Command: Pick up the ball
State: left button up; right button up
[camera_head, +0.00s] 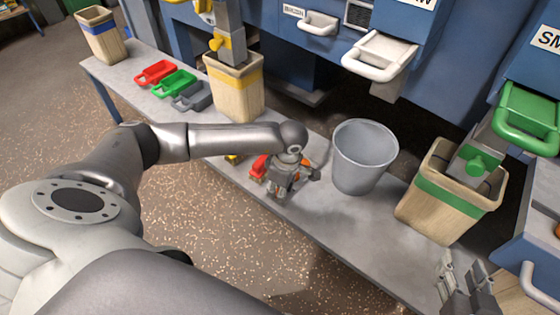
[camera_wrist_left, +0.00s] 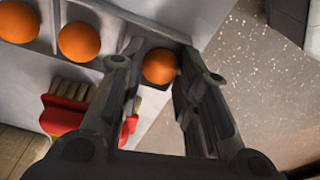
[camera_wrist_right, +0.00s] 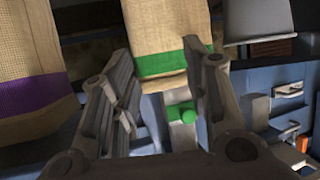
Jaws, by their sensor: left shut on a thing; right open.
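An orange ball (camera_wrist_left: 160,66) sits between the fingertips of my left gripper (camera_wrist_left: 155,75) in the left wrist view, at the end of a grey rack. My left gripper (camera_head: 285,185) is low over the bench in the head view and is shut on this ball, which the gripper mostly hides there. Two more orange balls, one nearer (camera_wrist_left: 78,41) and one at the corner (camera_wrist_left: 18,22), lie in line in the rack. My right gripper (camera_head: 465,278) is open and empty at the bench's lower right; its spread fingers show in the right wrist view (camera_wrist_right: 160,95).
A grey bucket (camera_head: 362,158) stands right of my left gripper. A green-banded bin (camera_head: 440,205) and a yellow-banded bin (camera_head: 236,92) stand on the bench. A red-handled brush (camera_wrist_left: 62,115) lies beside the rack. Blue machines line the back.

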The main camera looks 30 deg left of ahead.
pick_arm(q)
jog(key=shift+s+a+f, duration=0.1)
jog(key=shift+a+f, duration=0.05)
jog(key=shift+f, duration=0.05)
pick_arm(e)
jog(key=shift+f, duration=0.15)
pick_arm(q)
notch_tip(320, 180, up, 3)
jog(key=shift+f+p, duration=0.1)
jog(key=shift+p, duration=0.55)
jog(key=s+d+r+p, duration=0.1)
jog(key=s+r, duration=0.2)
jog(key=s, duration=0.1)
jog(key=s+d+r+p, duration=0.1)
jog(key=s+r, duration=0.2)
jog(key=s, duration=0.2)
jog(key=s+d+r+p, duration=0.1)
jog(key=s+d+r, duration=0.1)
jog(key=s+r, duration=0.2)
jog(key=shift+s, duration=0.15)
pick_arm(e)
jog(key=s+d+f+g+h, duration=0.1)
jog(key=s+d+f+g, duration=0.1)
jog(key=s+f+g, duration=0.2)
jog(key=s+d+f+g+h, duration=0.1)
jog(key=s+d+f+g, duration=0.2)
jog(key=s, duration=0.7)
jog(key=shift+s+f+g+h, duration=0.15)
jog(key=shift+f+g+h, duration=0.2)
jog(key=shift+g, duration=0.85)
